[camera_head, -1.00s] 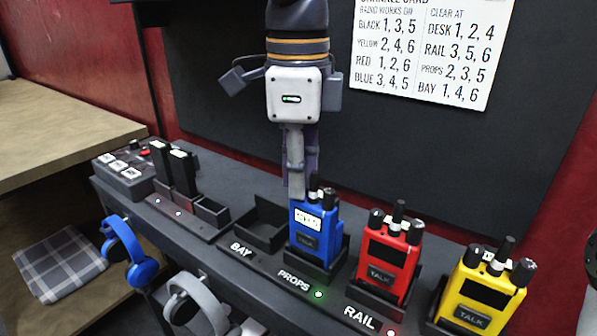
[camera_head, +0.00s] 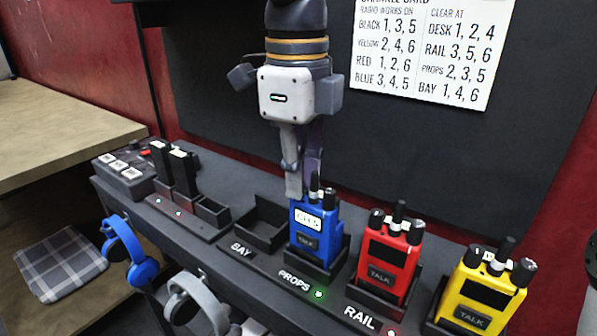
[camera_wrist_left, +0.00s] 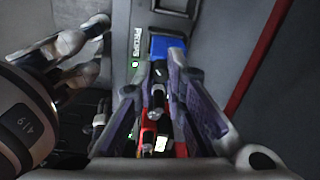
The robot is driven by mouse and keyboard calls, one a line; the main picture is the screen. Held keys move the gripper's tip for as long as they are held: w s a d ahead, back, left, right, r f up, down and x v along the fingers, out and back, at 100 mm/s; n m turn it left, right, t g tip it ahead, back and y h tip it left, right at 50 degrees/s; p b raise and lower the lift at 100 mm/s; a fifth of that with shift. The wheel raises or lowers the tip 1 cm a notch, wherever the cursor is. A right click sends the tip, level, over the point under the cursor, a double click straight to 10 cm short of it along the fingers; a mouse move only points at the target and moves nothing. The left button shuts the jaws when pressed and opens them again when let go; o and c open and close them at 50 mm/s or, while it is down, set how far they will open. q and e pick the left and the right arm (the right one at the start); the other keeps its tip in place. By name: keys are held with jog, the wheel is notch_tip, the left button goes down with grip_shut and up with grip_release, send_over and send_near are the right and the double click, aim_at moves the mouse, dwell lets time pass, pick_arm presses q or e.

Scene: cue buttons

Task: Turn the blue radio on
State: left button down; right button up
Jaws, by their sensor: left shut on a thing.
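The blue radio (camera_head: 315,235) stands upright in the dock marked PROPS; its small white screen reads CH 5. My left gripper (camera_head: 303,190) reaches down from above to the knobs on top of this radio. Its fingers are close together and shut on a top knob, though the fingers partly hide the grip. In the left wrist view the blue radio (camera_wrist_left: 165,45) shows beyond the fingers. Pale finger-like parts (camera_wrist_left: 85,50) at the left of that view look like my right gripper; their opening is unclear.
A red radio (camera_head: 388,255) in the RAIL dock and a yellow radio (camera_head: 485,295) stand to the right. The BAY dock (camera_head: 262,222) is empty. Blue headphones (camera_head: 130,250) and grey headphones (camera_head: 195,300) hang at the front. A channel card (camera_head: 432,50) is behind.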

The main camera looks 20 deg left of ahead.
pick_arm(q)
jog(key=c, duration=1.6)
grip_release()
notch_tip(320, 180, up, 12)
jog(key=shift+s, duration=0.2)
